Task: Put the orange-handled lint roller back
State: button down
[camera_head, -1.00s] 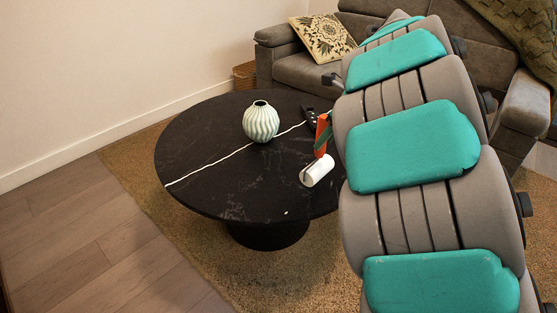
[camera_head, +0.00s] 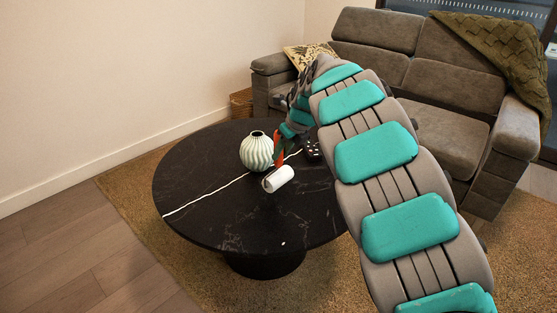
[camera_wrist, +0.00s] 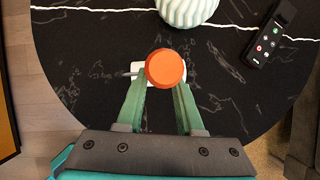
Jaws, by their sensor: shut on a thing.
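The lint roller has an orange handle (camera_head: 278,147) and a white roll (camera_head: 279,179). It is over the round black table, just right of and in front of the vase. My gripper (camera_head: 283,134) is shut on the handle, which stands up from the roll. In the wrist view my gripper's green fingers (camera_wrist: 162,88) are on either side of the orange handle end (camera_wrist: 165,68), with part of the white roll showing behind it. I cannot tell whether the roll touches the table.
A pale ribbed vase (camera_head: 256,151) stands on the black table (camera_head: 205,200) close to the roller. A dark remote (camera_wrist: 269,32) lies to the right. A grey sofa (camera_head: 440,140) stands behind. The table's front left is clear.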

aim_at(282, 160)
jog(key=shift+w+a, duration=0.2)
notch_tip(282, 160, down, 3)
jog(key=shift+s+r, duration=0.1)
jog(key=shift+f, duration=0.6)
jog(key=c, duration=0.5)
grip_release()
jog(key=shift+c, duration=0.2)
jog(key=shift+r, duration=0.25)
jog(key=v, duration=1.2)
